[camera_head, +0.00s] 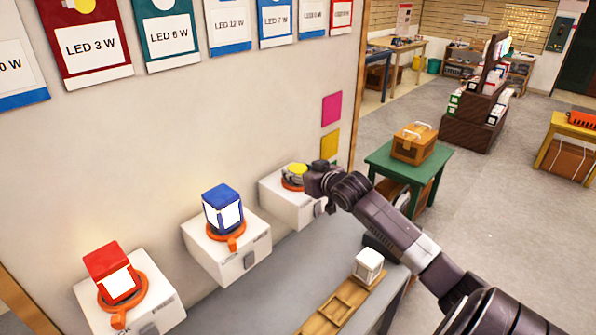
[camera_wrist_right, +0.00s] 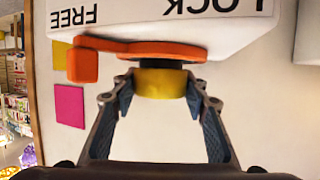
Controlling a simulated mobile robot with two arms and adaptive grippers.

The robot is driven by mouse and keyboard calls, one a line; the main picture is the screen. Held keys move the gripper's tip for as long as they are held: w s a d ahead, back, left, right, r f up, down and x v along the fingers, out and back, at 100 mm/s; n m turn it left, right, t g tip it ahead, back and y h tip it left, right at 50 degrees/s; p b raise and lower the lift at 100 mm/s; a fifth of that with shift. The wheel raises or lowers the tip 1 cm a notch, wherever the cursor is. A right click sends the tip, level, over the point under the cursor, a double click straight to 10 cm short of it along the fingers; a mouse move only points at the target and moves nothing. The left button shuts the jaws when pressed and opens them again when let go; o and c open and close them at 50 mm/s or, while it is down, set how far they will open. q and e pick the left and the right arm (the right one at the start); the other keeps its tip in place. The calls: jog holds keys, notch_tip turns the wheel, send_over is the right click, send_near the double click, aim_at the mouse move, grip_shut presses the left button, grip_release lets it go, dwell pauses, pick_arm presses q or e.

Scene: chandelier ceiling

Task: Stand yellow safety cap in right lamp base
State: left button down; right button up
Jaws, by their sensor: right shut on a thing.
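The right lamp base (camera_head: 284,203) is a white box on the wall-side bench, with an orange ring and lever. The yellow safety cap (camera_head: 297,170) is at its top. My right gripper (camera_head: 318,182) reaches it from the right and is shut on the cap. In the right wrist view, which is upside down, the yellow cap (camera_wrist_right: 161,83) sits between the fingertips, in line with the dark socket (camera_wrist_right: 154,62) and appearing to touch it. How deep it sits is hidden. The orange lever (camera_wrist_right: 84,65) points to the side marked FREE. My left gripper is not in view.
A lamp base with a blue cube lamp (camera_head: 223,208) stands in the middle, and one with a red cube lamp (camera_head: 115,272) at left. A white cube (camera_head: 368,264) is at the end of a wooden rack (camera_head: 340,305) on the grey bench. A green table (camera_head: 408,165) stands beyond.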

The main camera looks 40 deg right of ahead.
jog(key=shift+f, duration=0.15)
jog(key=o, duration=1.1)
jog(key=shift+o, duration=0.2)
jog(key=shift+s, duration=0.15)
jog(key=v, duration=1.2)
